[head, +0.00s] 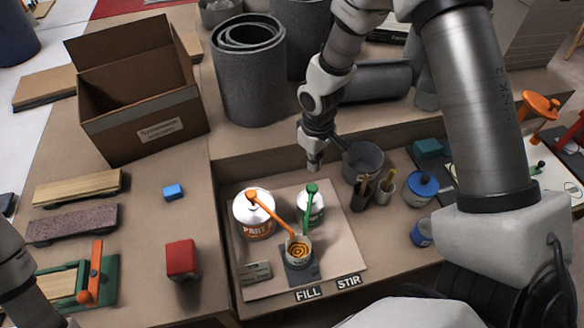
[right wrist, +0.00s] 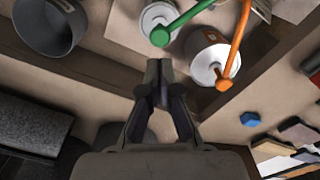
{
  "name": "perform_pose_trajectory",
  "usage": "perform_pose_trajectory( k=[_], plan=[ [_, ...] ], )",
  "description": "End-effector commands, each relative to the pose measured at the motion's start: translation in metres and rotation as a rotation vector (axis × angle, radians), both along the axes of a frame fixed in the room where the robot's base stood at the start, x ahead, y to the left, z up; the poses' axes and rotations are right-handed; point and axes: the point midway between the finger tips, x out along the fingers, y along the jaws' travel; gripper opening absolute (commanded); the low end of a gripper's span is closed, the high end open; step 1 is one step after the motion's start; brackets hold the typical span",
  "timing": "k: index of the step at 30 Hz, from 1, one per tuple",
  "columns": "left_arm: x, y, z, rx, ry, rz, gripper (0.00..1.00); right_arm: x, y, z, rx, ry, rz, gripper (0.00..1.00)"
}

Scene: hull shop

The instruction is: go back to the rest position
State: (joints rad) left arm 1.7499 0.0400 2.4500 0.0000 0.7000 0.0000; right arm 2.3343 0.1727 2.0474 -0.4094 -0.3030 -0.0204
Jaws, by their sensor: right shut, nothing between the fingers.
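My right gripper (head: 314,162) hangs pointing down above the back wall of the tray, just left of the grey bucket (head: 363,160). It is shut and empty, and in the right wrist view its fingertips (right wrist: 159,78) meet. The white tin with the orange pump (head: 254,222) and the white tin with the green pump (head: 311,208) stand in front of it, apart from it. A small cup (head: 299,252) with an orange swirl inside sits in front of them, by the FILL label. Part of my left arm shows at the lower left edge; its gripper is out of view.
An open cardboard box (head: 140,110) and a grey roll (head: 249,85) stand behind the tray. Pots with sticks (head: 386,187) and a blue-lidded tin (head: 420,188) stand to the right. A red block (head: 182,259) and a blue block (head: 173,191) lie left of the tray.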

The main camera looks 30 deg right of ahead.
Motion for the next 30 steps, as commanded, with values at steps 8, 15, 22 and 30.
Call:
perform_pose_trajectory(
  k=[8,15,22,30],
  plan=[
    [0.0,0.0,0.0,0.0,0.0,0.0,0.4,-0.006,0.0,-0.01,-0.001,0.024,0.001,0.0],
    [0.0,0.0,0.0,0.0,0.0,0.0,0.4,-0.121,0.016,-0.104,-0.001,0.32,0.0,0.0],
    [0.0,0.0,0.0,0.0,0.0,0.0,0.4,-0.25,0.048,-0.166,0.028,0.344,-0.191,0.0],
    [0.0,0.0,0.0,0.0,0.0,0.0,0.4,-0.215,0.04,-0.166,0.002,0.021,-0.328,0.0]
  ],
)
